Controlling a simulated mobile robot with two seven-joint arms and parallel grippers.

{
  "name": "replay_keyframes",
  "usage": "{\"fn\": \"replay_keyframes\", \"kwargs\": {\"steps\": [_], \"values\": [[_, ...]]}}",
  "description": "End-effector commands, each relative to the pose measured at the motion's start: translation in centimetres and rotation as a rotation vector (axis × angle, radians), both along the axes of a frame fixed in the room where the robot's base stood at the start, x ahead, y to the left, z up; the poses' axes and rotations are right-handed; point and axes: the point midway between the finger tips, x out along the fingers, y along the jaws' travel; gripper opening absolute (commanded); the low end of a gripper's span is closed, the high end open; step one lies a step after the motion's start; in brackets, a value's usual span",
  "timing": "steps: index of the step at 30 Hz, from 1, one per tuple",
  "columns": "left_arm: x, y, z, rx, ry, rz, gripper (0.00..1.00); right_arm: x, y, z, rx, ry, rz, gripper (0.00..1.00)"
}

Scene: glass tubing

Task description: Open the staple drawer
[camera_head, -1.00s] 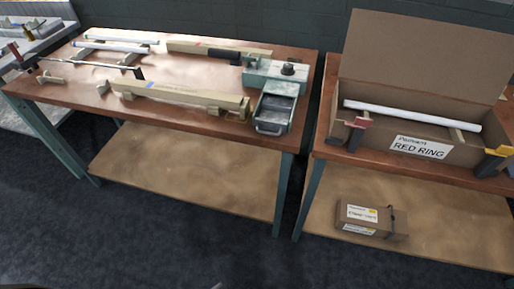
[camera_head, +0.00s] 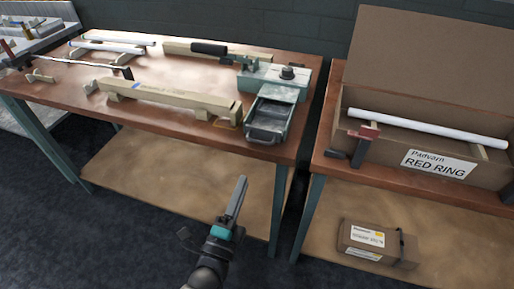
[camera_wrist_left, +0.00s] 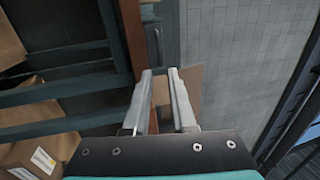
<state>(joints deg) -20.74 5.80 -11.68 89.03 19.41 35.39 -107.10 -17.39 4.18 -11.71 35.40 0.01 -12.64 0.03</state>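The staple drawer (camera_head: 268,117) is a dark grey tray with a bar handle (camera_head: 262,138) on its front. It stands pulled out from the green-grey stapler body (camera_head: 280,78), at the right front corner of the left table. Its inside shows and looks empty. My left gripper (camera_head: 241,182) is in front of and below the table edge, apart from the drawer. In the left wrist view its two fingers (camera_wrist_left: 160,72) are apart with nothing between them. A grey-green part, likely the drawer front (camera_wrist_left: 168,30), lies beyond the fingertips. My right gripper is in neither view.
A long wooden beam (camera_head: 165,98) lies left of the drawer on the left table (camera_head: 165,70). A cardboard box (camera_head: 425,160) holding a white tube (camera_head: 428,126) stands on the right table. A smaller box (camera_head: 377,245) is on its lower shelf. Floor in front is free.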

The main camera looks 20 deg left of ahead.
Motion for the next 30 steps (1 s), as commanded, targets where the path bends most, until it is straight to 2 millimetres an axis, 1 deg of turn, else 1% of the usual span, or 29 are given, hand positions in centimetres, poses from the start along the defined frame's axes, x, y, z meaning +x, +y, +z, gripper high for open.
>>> {"fn": "replay_keyframes", "kwargs": {"steps": [1, 6, 12, 15, 18, 22, 30], "values": [[1.1, 0.0, 0.2, 0.0, -0.005, -0.001, 0.24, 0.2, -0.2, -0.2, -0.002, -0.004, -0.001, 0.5], [4.5, -0.1, 0.9, 0.0, -0.004, -0.001, 0.24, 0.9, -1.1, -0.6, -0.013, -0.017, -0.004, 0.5], [8.2, -0.3, 1.5, -0.001, -0.002, -0.001, 0.24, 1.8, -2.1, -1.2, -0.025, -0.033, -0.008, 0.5], [9.7, -0.3, 1.8, -0.001, -0.001, -0.001, 0.24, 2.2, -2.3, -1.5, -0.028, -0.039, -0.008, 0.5], [10.9, -0.4, 2.0, -0.001, 0.001, -0.001, 0.24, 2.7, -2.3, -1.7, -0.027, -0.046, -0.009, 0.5], [11.8, -0.4, 2.2, -0.002, 0.002, -0.001, 0.24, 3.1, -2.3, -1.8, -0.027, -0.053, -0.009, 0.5], [12.1, -0.4, 2.3, -0.002, 0.003, -0.001, 0.24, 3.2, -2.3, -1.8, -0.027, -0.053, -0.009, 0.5]]}}
